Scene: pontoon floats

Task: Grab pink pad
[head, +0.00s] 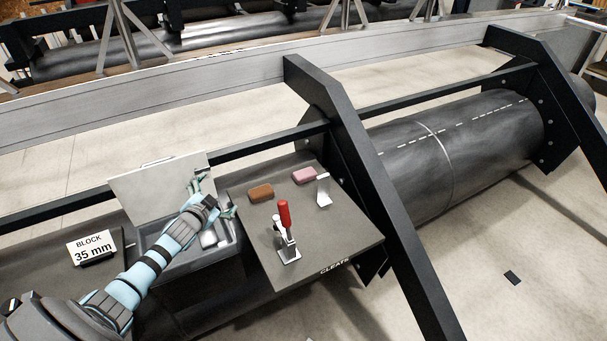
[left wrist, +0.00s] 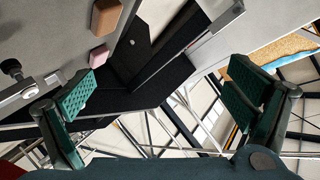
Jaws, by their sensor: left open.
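The pink pad (head: 305,175) lies on the grey board labelled CLEATS (head: 330,240), near its back edge. It also shows at the upper left of the left wrist view (left wrist: 98,56), outside the fingers. My left gripper (head: 213,197) is open and empty, above the open bin to the left of the board and apart from the pad. Its two green fingers stand wide apart in the left wrist view (left wrist: 160,92). My right gripper is not in view.
A brown pad (head: 261,193) lies left of the pink one. A small white bracket (head: 323,190) stands close to the pink pad's right. A red-handled clamp (head: 286,232) stands nearer the front. The bin (head: 195,277) has a raised lid. A dark frame post (head: 370,180) rises at right.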

